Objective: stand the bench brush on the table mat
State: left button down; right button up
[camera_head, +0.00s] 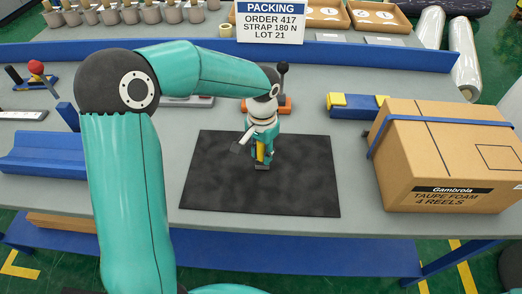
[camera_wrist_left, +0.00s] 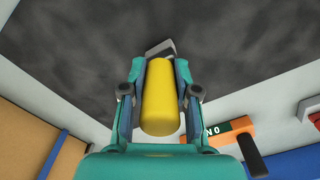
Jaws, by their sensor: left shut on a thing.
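The table mat (camera_head: 300,188) is a dark, mottled rectangle lying flat on the grey bench; it also fills the upper part of the left wrist view (camera_wrist_left: 75,40). My left gripper (camera_head: 261,160) is over the mat's upper middle part. In the left wrist view it (camera_wrist_left: 160,85) is shut on a yellow cylindrical piece, which I take for the bench brush (camera_wrist_left: 160,100). Only a sliver of the yellow brush (camera_head: 260,150) shows in the head view, between the fingers. Its lower end is mostly hidden, so I cannot tell whether it touches the mat. My right gripper is out of view.
A cardboard box (camera_head: 440,165) stands right of the mat. An orange tool with a black-knobbed lever (camera_head: 282,102) is just behind the mat. A blue-and-yellow block (camera_head: 355,106) lies behind right, a blue trough (camera_head: 45,155) at left. The mat's front and right are bare.

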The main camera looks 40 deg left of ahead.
pick_arm(q)
jog(key=c, duration=0.9)
grip_release()
jog(key=shift+s, duration=0.1)
jog(key=shift+o, duration=0.2)
jog(key=shift+r, duration=0.15)
notch_tip(320, 180, up, 12)
jog(key=shift+f, duration=0.1)
